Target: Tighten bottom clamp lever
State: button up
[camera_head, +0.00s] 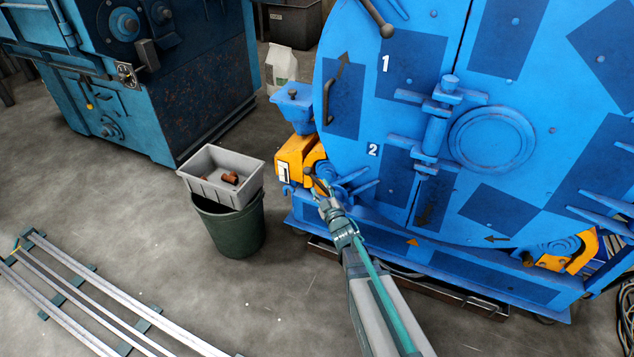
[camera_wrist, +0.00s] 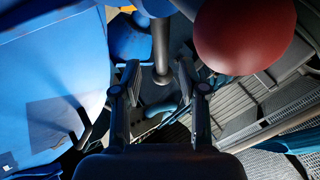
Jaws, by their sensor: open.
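The blue drum blaster door (camera_head: 420,110) fills the right of the head view. My gripper (camera_head: 322,188) is at its lower left edge, near the yellow-orange bracket (camera_head: 296,158). In the wrist view my gripper (camera_wrist: 158,82) has its fingers apart. A dark rod-shaped lever (camera_wrist: 160,45) with a rounded end reaches down between the fingertips, with gaps visible on both sides. I cannot tell its depth relative to the fingers. In the head view my gripper hides most of this spot. Another dark lever with a ball end (camera_head: 387,31) is at the door's top.
A large red ball-shaped thing (camera_wrist: 243,35) is close to the wrist camera, right of the lever. A grey bin (camera_head: 205,185) sits on a green bucket (camera_head: 230,232) left of the machine. Metal rails (camera_head: 85,295) lie on the floor at lower left.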

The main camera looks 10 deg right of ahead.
aim_at(318, 182)
jog(key=w, duration=0.4)
jog(key=shift+w+a, duration=0.3)
grip_shut()
